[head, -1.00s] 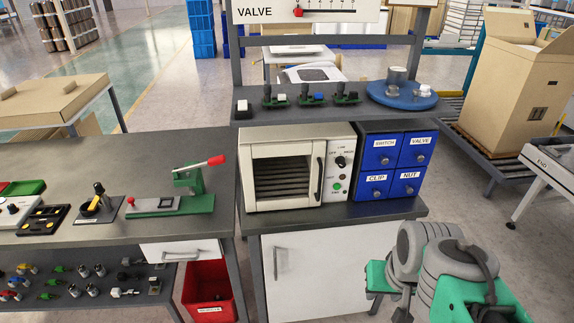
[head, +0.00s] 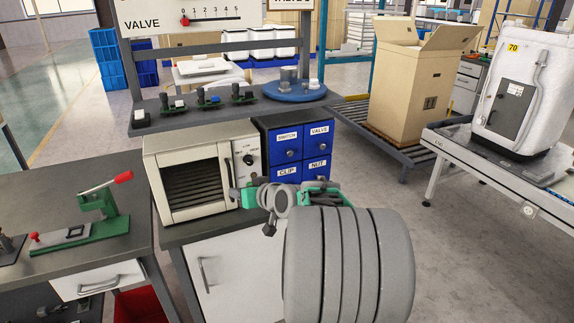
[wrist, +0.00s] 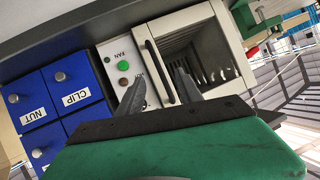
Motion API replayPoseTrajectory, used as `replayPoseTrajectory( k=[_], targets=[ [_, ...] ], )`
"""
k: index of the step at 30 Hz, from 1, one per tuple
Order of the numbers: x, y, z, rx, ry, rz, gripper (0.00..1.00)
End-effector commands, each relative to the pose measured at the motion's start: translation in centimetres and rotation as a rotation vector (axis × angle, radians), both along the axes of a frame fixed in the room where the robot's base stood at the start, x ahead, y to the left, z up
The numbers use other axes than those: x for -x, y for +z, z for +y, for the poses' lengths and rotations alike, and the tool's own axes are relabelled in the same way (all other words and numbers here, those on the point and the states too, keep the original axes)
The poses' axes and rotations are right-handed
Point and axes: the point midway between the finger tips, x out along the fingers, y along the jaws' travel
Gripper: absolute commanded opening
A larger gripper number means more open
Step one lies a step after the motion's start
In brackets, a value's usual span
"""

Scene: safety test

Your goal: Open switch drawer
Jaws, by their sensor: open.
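The blue drawer cabinet (head: 268,131) stands on the bench right of the oven. Its SWITCH drawer (head: 286,149) is upper left, with a round knob, and looks closed. The VALVE drawer (head: 318,143) is beside it, with CLIP (head: 284,172) and NUT (head: 318,167) below. My gripper (head: 234,193) is in front of the oven's right side, left of and lower than the SWITCH drawer. In the wrist view my gripper (wrist: 160,87) is open and empty, its fingers over the oven front. That view shows CLIP and NUT upside down; my gripper hides much of the SWITCH drawer.
The oven (head: 192,172) with its door handle and control panel is close to my fingers. A shelf (head: 160,122) with small switches and a blue round plate (head: 287,94) overhangs the cabinet. A white cupboard door (head: 235,275) is below. Open floor lies to the right.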

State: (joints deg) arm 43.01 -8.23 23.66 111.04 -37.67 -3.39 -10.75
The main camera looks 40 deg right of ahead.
Motion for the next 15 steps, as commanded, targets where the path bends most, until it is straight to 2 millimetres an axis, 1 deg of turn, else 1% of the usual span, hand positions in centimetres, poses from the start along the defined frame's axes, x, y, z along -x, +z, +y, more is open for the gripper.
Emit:
replayPoseTrajectory(
  k=[1,2,3,4,6,8,10,11,15],
  targets=[
    [0.2,-0.6,-5.5,-0.016,-0.08,-0.106,0.43],
    [0.5,-0.1,-8.1,-0.022,-0.12,-0.176,0.43],
    [1.1,0.5,-11.3,-0.025,-0.169,-0.257,0.43],
    [1.8,1.0,-13.3,-0.026,-0.202,-0.309,0.43],
    [3.1,1.9,-16.5,-0.024,-0.258,-0.394,0.43],
    [3.6,2.4,-17.9,-0.024,-0.283,-0.433,0.43],
    [3.3,2.7,-18.5,-0.023,-0.29,-0.449,0.43],
    [3.0,2.8,-18.6,-0.022,-0.29,-0.45,0.43],
    [0.3,2.9,-19.1,-0.023,-0.285,-0.447,0.43]
  ],
)
